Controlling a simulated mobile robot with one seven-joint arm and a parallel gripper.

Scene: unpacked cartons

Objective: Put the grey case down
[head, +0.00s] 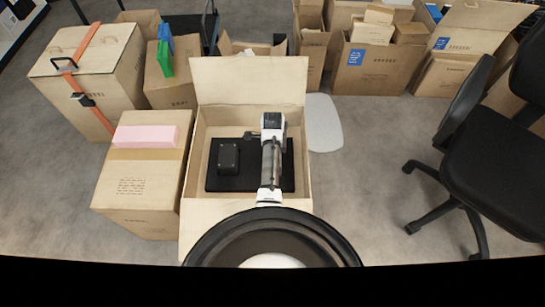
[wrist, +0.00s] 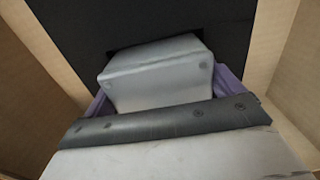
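The grey case (wrist: 158,78) is a small box with round studs at its corners. In the wrist view it sits between the two purple fingers of my gripper (wrist: 164,94), which press close on both its sides. In the head view the case (head: 228,156) looks dark and is over the black mat (head: 272,183) inside the open carton (head: 201,132). My gripper (head: 250,138) reaches in from the right of it, partly hidden by my arm. The case is at or just above the mat; I cannot tell whether its underside touches.
The carton walls stand close around, with a raised flap (head: 249,82) behind. A closed carton (head: 138,195) with a pink block (head: 146,136) is to the left. More cartons stand behind. A black office chair (head: 495,160) is at the right. The mat's right part looks bare.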

